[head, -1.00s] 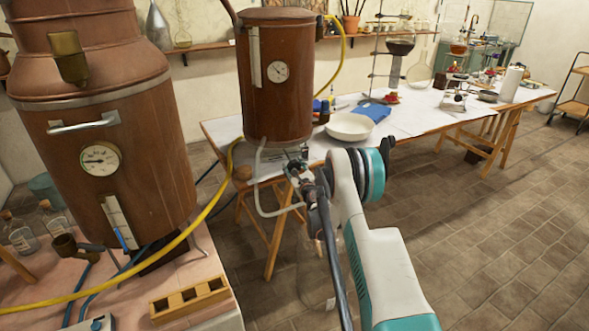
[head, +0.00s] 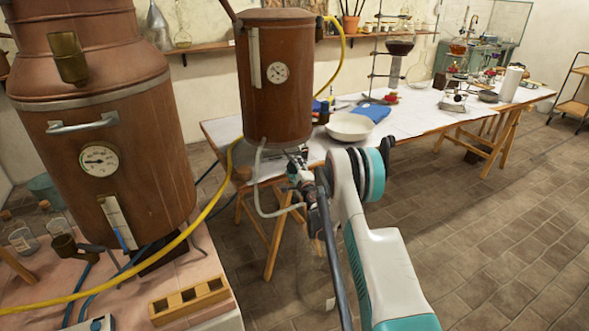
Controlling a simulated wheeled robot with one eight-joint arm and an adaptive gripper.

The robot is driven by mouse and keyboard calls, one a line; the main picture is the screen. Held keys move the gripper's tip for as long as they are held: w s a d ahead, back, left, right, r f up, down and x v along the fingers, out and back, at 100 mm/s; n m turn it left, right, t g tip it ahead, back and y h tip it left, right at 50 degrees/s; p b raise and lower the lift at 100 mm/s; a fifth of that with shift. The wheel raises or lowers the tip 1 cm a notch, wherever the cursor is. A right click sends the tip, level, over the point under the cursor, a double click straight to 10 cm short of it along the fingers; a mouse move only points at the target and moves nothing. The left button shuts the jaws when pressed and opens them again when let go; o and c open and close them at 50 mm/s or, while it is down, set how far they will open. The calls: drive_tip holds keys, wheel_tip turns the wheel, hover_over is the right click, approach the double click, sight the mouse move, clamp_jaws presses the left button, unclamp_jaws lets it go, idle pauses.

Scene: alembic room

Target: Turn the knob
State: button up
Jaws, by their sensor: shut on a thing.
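The knob belongs to the small outlet valve under the smaller copper vessel (head: 274,100), in the middle of the head view. The knob itself is hidden by my gripper and too small to make out. My gripper (head: 301,178) is at this valve, just below the vessel's bottom edge, and is shut on the knob. The fingers show only as small dark and pale parts. My white and teal arm reaches up to it from the lower right.
A large copper still (head: 110,150) with a gauge stands at the left on a tiled bench. A yellow hose (head: 200,222) crosses towards the smaller vessel. A clear glass vessel (head: 313,270) stands below the valve. A white bowl (head: 350,127) is on the table behind. The floor at right is open.

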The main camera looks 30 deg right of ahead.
drive_tip(key=n, duration=0.7)
drive_tip(key=shift+a, duration=0.1)
drive_tip(key=n, duration=0.7)
drive_tip(key=shift+n, duration=0.3)
drive_tip(key=o, duration=1.1)
drive_tip(key=shift+s, duration=0.1)
drive_tip(key=s, duration=0.4)
drive_tip(key=s+a, duration=0.1)
drive_tip(key=s, duration=0.6)
drive_tip(key=shift+s+a, duration=0.35)
drive_tip(key=shift+s, duration=0.05)
